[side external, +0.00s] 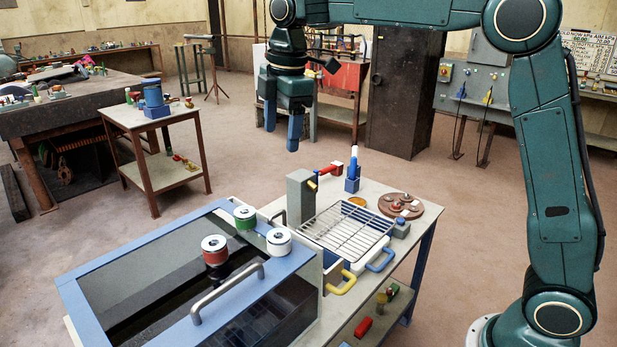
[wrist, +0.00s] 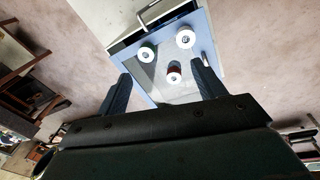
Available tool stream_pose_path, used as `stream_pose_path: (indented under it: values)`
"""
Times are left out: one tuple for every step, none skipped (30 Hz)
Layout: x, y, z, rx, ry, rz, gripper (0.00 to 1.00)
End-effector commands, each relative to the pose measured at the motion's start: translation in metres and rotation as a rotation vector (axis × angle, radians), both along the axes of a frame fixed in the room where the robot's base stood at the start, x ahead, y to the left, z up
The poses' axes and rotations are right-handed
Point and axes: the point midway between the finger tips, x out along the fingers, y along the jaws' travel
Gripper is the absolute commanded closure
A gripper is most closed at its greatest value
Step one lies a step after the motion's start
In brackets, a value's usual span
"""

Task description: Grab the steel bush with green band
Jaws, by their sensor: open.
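The steel bush with the green band (side external: 245,217) stands upright on the blue-framed lid (side external: 88,285) near its far right corner in the side view. A red-banded bush (side external: 215,250) stands to its left and nearer the camera. A bush with a white or pale band (side external: 279,241) stands to its right. My gripper (side external: 282,128) hangs high above and behind the lid, fingers down, open and empty. In the wrist view the lid and three round bush tops lie beyond my open fingers (wrist: 160,70).
A curved metal handle (side external: 228,290) rises from the lid's near side. To the right are a wire rack (side external: 346,226), a grey upright block (side external: 301,197) and a brown round board (side external: 410,206) on the bench. The air between my gripper and the bushes looks clear.

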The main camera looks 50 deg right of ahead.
Motion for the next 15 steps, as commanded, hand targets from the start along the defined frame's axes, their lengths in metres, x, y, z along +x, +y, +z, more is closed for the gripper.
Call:
stream_pose_path:
  values:
    - [0.012,0.004,-0.007,-0.006,0.014,0.044,0.31]
    - [0.017,0.005,-0.010,-0.010,0.021,0.071,0.31]
    - [0.025,0.007,-0.014,-0.015,0.029,0.106,0.31]
    - [0.030,0.009,-0.018,-0.019,0.036,0.132,0.31]
    - [0.036,0.011,-0.022,-0.022,0.044,0.160,0.31]
    - [0.043,0.013,-0.027,-0.027,0.053,0.195,0.31]
    - [0.048,0.015,-0.031,-0.029,0.059,0.223,0.31]
    - [0.053,0.017,-0.035,-0.032,0.067,0.250,0.31]
    - [0.059,0.019,-0.040,-0.035,0.075,0.285,0.31]
    - [0.064,0.021,-0.045,-0.038,0.082,0.311,0.31]
    - [0.068,0.022,-0.049,-0.040,0.088,0.336,0.31]
    - [0.074,0.025,-0.054,-0.042,0.096,0.368,0.31]
    - [0.077,0.026,-0.058,-0.044,0.101,0.391,0.31]
    - [0.081,0.028,-0.061,-0.045,0.106,0.412,0.31]
    - [0.084,0.029,-0.066,-0.046,0.113,0.436,0.31]
